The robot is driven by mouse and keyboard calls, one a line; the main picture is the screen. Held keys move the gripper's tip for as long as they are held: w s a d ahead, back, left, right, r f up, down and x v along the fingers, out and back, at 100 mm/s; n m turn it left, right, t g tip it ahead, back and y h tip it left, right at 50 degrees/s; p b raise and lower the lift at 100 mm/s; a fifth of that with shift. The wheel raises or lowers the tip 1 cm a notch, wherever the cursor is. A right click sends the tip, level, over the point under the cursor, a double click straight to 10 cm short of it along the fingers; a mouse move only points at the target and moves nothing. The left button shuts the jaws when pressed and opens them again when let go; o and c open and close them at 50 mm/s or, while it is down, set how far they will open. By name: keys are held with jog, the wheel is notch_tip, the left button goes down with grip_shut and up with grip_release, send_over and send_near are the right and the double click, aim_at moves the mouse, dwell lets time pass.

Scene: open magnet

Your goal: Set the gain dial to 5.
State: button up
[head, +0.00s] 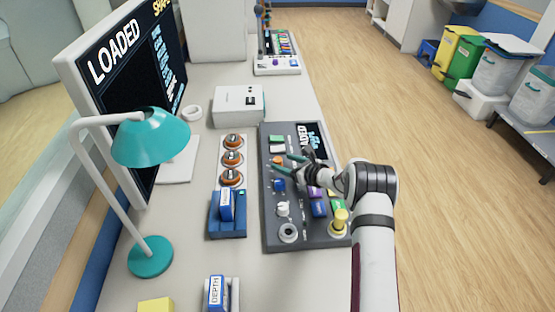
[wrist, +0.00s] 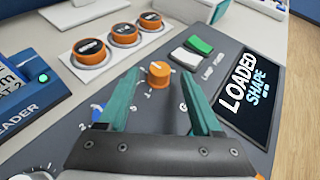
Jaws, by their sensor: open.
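A small orange dial (wrist: 158,73) with a white mark on top sits on the dark grey control panel (wrist: 235,50), with printed numbers around it. It also shows in the head view (head: 278,160). I cannot read a name beside it, so I cannot tell if it is the gain dial. My gripper (wrist: 159,82) is open, its teal fingers on either side of the orange dial in the wrist view. I cannot tell whether they touch it. A blue dial (head: 279,185) and a white dial (head: 283,209) sit nearer on the panel.
A white and a green switch and a "LOADED SHAPE" display (wrist: 245,80) lie beyond my gripper. Three orange knobs (head: 232,158) stand on a strip to the left, near a blue holder (head: 228,225). A yellow knob (head: 340,220) stands at the panel's near right.

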aim_at(277, 159)
jog(key=x, duration=0.4)
jog(key=shift+w+a, duration=0.1)
jog(key=shift+w, duration=0.05)
grip_shut()
